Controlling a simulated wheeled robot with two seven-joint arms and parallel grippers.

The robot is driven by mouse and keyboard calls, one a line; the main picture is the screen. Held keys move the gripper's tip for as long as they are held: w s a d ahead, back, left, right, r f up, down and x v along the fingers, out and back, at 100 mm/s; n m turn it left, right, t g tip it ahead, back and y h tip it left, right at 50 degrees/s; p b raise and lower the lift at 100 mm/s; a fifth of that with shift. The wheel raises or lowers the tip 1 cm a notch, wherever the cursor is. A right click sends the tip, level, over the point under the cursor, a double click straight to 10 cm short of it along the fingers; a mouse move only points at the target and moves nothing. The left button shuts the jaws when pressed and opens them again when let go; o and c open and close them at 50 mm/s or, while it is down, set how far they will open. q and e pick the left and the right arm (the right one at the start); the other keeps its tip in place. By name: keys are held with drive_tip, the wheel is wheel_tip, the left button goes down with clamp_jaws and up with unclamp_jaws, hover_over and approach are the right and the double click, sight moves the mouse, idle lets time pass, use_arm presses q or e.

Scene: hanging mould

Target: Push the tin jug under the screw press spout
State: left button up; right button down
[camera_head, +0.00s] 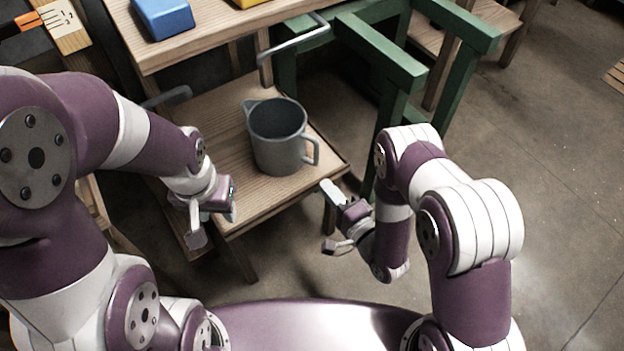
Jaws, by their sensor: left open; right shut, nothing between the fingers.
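The grey tin jug (277,140) stands upright on a low wooden shelf (240,190), its handle towards the lower right and its pouring lip towards the upper left. My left gripper (213,218) is open and empty at the shelf's near left edge, to the lower left of the jug and apart from it. My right gripper (336,220) is shut with nothing in it. It is to the lower right of the jug, off the shelf's right corner. I cannot clearly make out a screw press or its spout.
A higher wooden bench (210,38) behind the jug carries a blue block (163,16) and part of a yellow one. A green frame (385,75) stands to the right.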

sight(299, 152)
drive_tip(key=b+x, duration=0.2)
drive_tip(key=x, duration=0.6)
drive_tip(key=shift+w+r, duration=0.15)
drive_tip(key=shift+w+a+r, duration=0.1)
drive_tip(key=shift+w+a, duration=0.15)
drive_tip(key=shift+w, duration=0.05)
drive_tip(key=a+b, duration=0.1)
drive_tip(key=a, duration=0.3)
drive_tip(key=w+a+b, duration=0.1)
drive_tip(key=a, duration=0.4)
drive_tip(key=w+a, duration=0.1)
drive_tip(key=a, duration=0.4)
drive_tip(key=shift+w+f+b, duration=0.1)
drive_tip(key=shift+f+b, duration=0.15)
drive_tip(key=shift+b, duration=0.15)
drive_tip(key=shift+w+a+r, duration=0.1)
drive_tip(key=shift+a+r, duration=0.05)
drive_tip(key=shift+a, duration=0.15)
drive_tip(key=shift+d, duration=0.15)
